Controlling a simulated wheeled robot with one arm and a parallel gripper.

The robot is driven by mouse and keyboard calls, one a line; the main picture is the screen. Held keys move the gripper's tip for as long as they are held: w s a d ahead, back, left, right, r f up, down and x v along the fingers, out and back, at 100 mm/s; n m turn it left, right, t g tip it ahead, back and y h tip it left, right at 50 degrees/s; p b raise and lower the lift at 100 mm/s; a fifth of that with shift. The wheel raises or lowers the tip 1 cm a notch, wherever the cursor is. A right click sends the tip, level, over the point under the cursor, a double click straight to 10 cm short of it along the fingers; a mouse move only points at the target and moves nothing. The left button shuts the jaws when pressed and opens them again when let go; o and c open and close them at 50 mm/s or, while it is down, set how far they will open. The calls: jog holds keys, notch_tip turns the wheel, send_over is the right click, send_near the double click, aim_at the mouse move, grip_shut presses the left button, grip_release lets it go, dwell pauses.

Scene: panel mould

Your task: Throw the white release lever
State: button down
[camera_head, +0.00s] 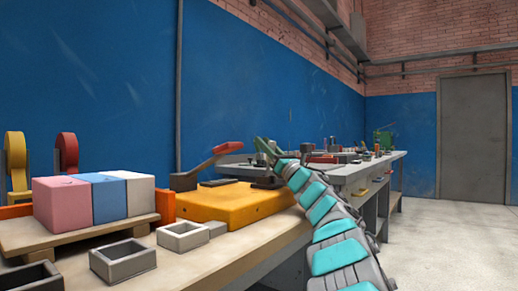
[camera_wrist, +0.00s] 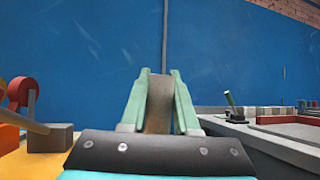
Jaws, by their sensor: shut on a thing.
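My gripper (camera_head: 266,150) has pale green fingers and is over the right end of a yellow block (camera_head: 235,205) on the bench. In the wrist view my gripper (camera_wrist: 158,100) is shut on an upright grey-brown bar (camera_wrist: 158,108), with a finger on each side. Its lower end is hidden behind the gripper body. I cannot tell from its colour whether it is the white lever. A dark base (camera_head: 267,183) sits on the block below my gripper.
Pink, blue and white blocks (camera_head: 110,197) stand on a wooden pallet (camera_head: 80,236) at left. Open grey boxes (camera_head: 123,262) lie in front. A blue wall is behind.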

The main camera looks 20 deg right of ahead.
jog(key=shift+s+d, duration=0.1)
dwell(0.3)
jog(key=c, duration=0.7)
grip_release()
jog(key=shift+o, duration=0.2)
jog(key=shift+v, duration=3.9)
